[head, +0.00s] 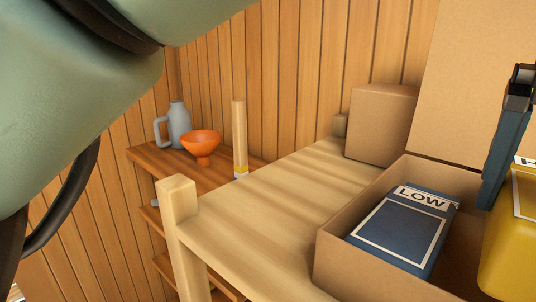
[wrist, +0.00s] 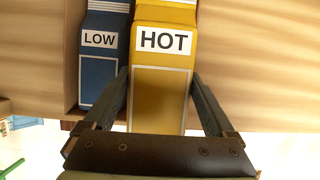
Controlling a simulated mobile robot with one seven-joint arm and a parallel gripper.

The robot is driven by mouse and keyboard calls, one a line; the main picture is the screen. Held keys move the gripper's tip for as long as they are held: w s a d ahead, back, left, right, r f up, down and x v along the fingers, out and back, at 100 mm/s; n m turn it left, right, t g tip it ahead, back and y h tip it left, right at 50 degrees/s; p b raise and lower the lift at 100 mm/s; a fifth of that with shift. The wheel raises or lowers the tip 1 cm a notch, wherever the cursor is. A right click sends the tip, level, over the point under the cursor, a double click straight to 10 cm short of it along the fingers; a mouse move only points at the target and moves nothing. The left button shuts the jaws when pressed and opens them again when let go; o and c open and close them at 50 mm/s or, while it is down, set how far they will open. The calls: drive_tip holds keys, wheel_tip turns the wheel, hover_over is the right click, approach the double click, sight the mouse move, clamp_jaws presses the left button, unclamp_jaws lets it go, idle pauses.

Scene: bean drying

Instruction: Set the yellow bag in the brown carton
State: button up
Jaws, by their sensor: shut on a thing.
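The yellow bag (wrist: 161,95), labelled HOT, is between the two fingers of my gripper (wrist: 160,76) in the wrist view, and the gripper is shut on it. In the head view, part of the yellow bag (head: 507,255) shows at the right edge, below one dark finger. The open brown carton (head: 350,270) is at the lower right of the head view. A blue bag (head: 407,228) labelled LOW lies tilted inside it. The yellow bag overlaps the carton's right part in the picture. I cannot tell whether its base is inside or above the carton.
The carton stands on a light wooden table (head: 255,205). A closed brown box (head: 382,125) stands behind it, and a tall brown panel (head: 475,75) rises at the back right. The table's left part is clear.

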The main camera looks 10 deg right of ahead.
drive_tip(key=shift+f, duration=0.2)
drive_tip(key=shift+f, duration=0.1)
drive_tip(key=o, duration=1.3)
drive_tip(key=shift+f, duration=0.1)
drive_tip(key=shift+o, duration=0.2)
drive_tip(key=p+v, duration=0.2)
drive_tip(key=v, duration=0.1)
drive_tip(key=p+v, duration=0.3)
drive_tip(key=shift+w+d+r, duration=0.15)
drive_tip(key=shift+r, duration=0.15)
drive_tip(key=shift+p+v, duration=1)
drive_tip(key=shift+p, duration=0.15)
